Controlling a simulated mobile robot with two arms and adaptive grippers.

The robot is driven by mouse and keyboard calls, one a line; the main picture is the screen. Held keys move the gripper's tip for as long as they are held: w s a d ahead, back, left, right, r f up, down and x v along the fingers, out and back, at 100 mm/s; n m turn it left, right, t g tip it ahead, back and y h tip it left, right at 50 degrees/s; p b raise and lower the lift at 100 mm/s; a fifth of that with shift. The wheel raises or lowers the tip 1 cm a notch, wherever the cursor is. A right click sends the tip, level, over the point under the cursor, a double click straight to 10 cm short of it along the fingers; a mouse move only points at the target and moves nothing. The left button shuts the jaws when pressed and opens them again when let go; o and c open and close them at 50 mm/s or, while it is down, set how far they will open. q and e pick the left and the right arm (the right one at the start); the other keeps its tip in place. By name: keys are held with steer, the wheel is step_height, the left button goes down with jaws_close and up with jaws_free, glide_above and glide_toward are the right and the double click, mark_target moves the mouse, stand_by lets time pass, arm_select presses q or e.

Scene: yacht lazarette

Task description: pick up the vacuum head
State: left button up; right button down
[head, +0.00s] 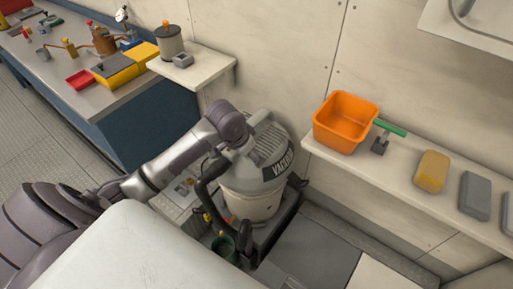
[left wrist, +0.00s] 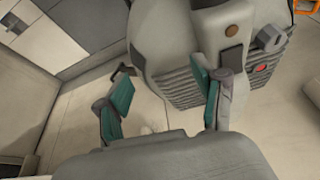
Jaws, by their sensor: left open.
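The vacuum head (head: 268,148) is a grey, ribbed dome with a dark VACUUM label. In the left wrist view the vacuum head (left wrist: 178,50) fills the upper middle, with vents and a brown round bolt. My left gripper (left wrist: 175,72) is open, its teal-padded fingers apart. The right-hand finger overlaps the head; I cannot tell whether it touches. My right gripper is not in view.
A wall shelf at right holds an orange tub (head: 345,122), a green-handled tool (head: 389,128), a yellow sponge (head: 432,171) and a grey block (head: 475,195). A small shelf (head: 205,66) and a cluttered bench lie at left. A dark hose (head: 214,168) runs beside the drum.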

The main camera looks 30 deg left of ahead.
arm_select(q)
steer(key=n, duration=0.1)
glide_toward(250, 123)
steer(key=x, duration=0.4)
steer(key=p+x, duration=0.1)
steer(key=x, duration=0.1)
steer(key=shift+s+a+f, duration=0.15)
steer(key=shift+s+a, duration=0.05)
steer(key=shift+s, duration=0.05)
steer(key=x, duration=0.2)
steer(key=p+x, duration=0.1)
steer(key=x, duration=0.2)
steer(key=shift+w+d, duration=0.15)
steer(key=shift+d, duration=0.05)
steer(key=shift+t, duration=0.3)
jaws_close()
steer(key=shift+w+r, duration=0.15)
steer(key=shift+r, duration=0.05)
